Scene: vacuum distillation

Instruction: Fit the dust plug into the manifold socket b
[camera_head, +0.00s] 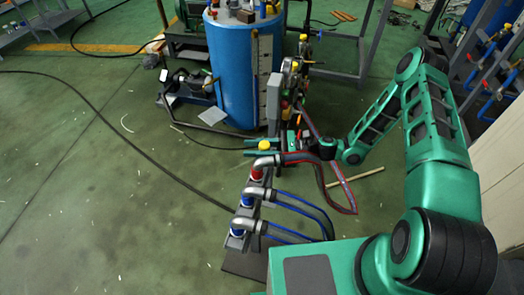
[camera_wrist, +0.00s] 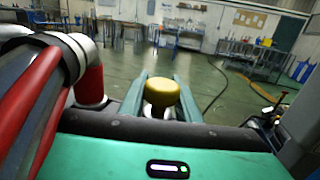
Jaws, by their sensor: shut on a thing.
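The dust plug, a yellow round cap, is between my gripper's green fingers in the wrist view (camera_wrist: 161,93) and shows in the head view (camera_head: 265,146). My gripper (camera_head: 262,148) is shut on it, at the far end of the manifold. The grey manifold (camera_head: 248,185) carries a red fitting (camera_head: 257,174) and two blue fittings (camera_head: 247,201) (camera_head: 237,232), with metal elbows and hoses on them. The red fitting also shows left of my fingers in the wrist view (camera_wrist: 89,85). No socket opening shows under the plug, and I cannot tell whether it touches the manifold.
A blue tank (camera_head: 235,70) with pipework and valves stands beyond the manifold. Blue hoses (camera_head: 298,212) curve right from the fittings. A red-edged strap (camera_head: 340,195) hangs by my arm. A black cable (camera_head: 120,135) crosses the open green floor at left.

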